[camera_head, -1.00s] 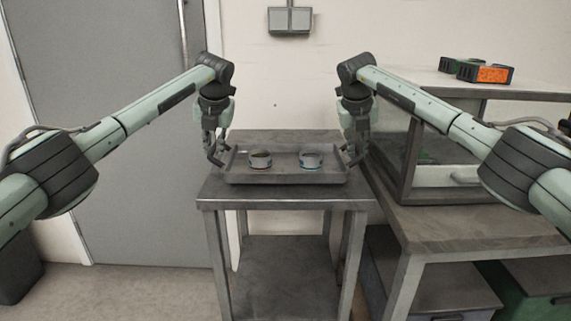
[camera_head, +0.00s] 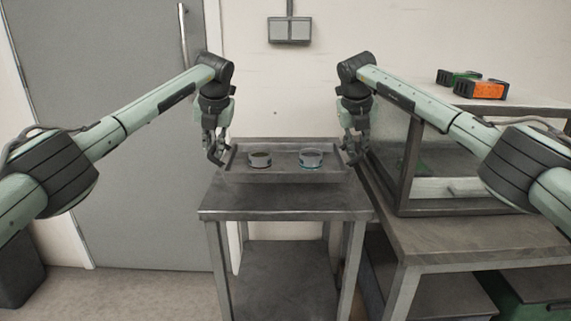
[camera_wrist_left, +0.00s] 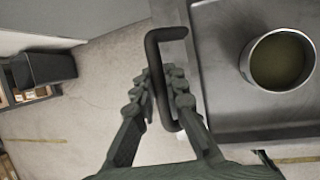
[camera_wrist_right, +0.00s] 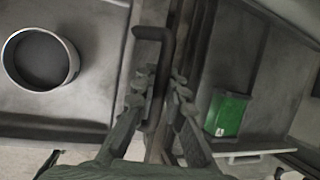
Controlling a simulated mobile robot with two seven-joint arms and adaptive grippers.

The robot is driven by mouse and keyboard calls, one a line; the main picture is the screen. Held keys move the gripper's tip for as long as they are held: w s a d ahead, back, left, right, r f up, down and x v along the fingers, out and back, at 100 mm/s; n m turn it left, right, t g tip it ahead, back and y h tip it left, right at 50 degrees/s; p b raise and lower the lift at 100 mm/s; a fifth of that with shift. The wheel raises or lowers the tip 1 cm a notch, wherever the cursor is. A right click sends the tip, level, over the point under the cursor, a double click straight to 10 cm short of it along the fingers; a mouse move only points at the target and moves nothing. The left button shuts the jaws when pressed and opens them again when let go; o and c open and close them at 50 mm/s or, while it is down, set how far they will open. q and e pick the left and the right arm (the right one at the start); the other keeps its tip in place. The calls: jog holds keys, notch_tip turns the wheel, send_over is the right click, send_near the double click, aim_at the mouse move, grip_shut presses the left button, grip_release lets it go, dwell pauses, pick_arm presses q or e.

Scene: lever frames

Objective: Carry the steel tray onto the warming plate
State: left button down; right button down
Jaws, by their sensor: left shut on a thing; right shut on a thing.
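The steel tray (camera_head: 287,178) is level over the small steel table (camera_head: 285,201); it looks slightly raised, though a clear gap is hard to see. Two round metal cups, left (camera_head: 260,163) and right (camera_head: 311,163), stand upright in it. My left gripper (camera_head: 216,155) is shut on the tray's left handle; its wrist view shows the fingers around the dark bar handle (camera_wrist_left: 158,75). My right gripper (camera_head: 355,153) is shut on the right handle (camera_wrist_right: 152,35). I cannot pick out the warming plate for certain in any view.
A bench (camera_head: 480,235) stands close on the right, carrying a glass-sided cabinet (camera_head: 405,185). An orange-fronted box (camera_head: 482,90) sits on top of the cabinet. A grey door (camera_head: 100,110) and open floor lie to the left.

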pick_arm(q)
jog(key=shift+s, duration=0.2)
pick_arm(e)
jog(key=shift+s, duration=0.15)
